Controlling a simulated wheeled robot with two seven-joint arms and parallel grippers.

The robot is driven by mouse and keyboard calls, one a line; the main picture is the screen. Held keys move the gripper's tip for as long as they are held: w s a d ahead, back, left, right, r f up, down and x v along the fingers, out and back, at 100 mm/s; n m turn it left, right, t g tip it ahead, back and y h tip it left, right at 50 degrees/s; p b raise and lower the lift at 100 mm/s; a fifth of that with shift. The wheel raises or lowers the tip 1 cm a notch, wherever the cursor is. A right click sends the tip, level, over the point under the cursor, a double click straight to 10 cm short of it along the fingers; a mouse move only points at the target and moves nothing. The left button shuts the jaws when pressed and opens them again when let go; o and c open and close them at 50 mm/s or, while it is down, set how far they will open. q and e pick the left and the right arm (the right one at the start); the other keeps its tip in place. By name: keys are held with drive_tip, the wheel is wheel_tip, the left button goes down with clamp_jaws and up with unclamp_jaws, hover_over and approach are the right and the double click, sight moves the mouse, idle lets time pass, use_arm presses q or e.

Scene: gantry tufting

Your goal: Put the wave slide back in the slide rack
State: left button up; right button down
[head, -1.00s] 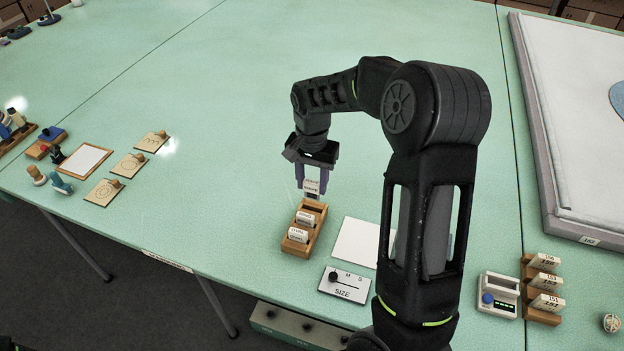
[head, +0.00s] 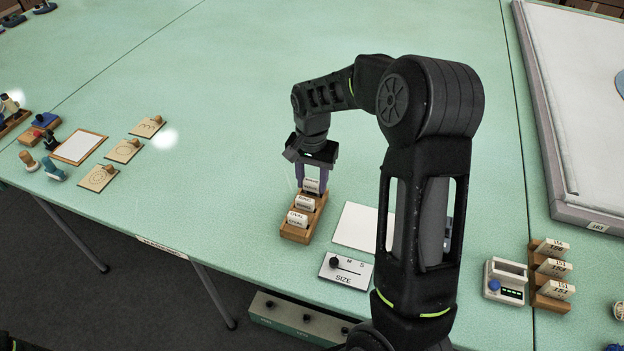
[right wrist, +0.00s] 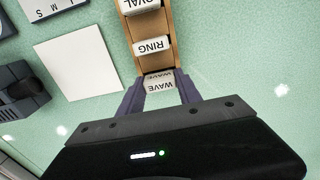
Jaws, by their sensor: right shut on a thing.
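The wave slide (head: 311,186) is a white block lettered WAVE. It also shows in the right wrist view (right wrist: 160,84). My right gripper (head: 313,184) is shut on it, with a purple finger on each side. The slide is at the far end of the wooden slide rack (head: 296,238), in line with the other slides, and its lower part seems to be inside the rack. The ring slide (head: 304,203) and the oval slide (head: 297,219) stand in the nearer slots. I cannot tell whether the wave slide touches the slot floor. My left gripper is not in view.
A white square sheet (head: 363,228) and the SIZE panel (head: 345,270) lie right of the rack. A device with a blue knob (head: 505,281) and a wooden rack of numbered tags (head: 540,303) stand further right. Stamps and wooden plates (head: 98,177) lie at left. The table left of the rack is clear.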

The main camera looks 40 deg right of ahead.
drive_tip(key=c, duration=0.7)
unclamp_jaws()
drive_tip(key=shift+c, duration=0.2)
wheel_tip(320, 180, up, 8)
drive_tip(key=shift+f+b, duration=0.1)
drive_tip(key=shift+b, duration=0.35)
idle(0.4)
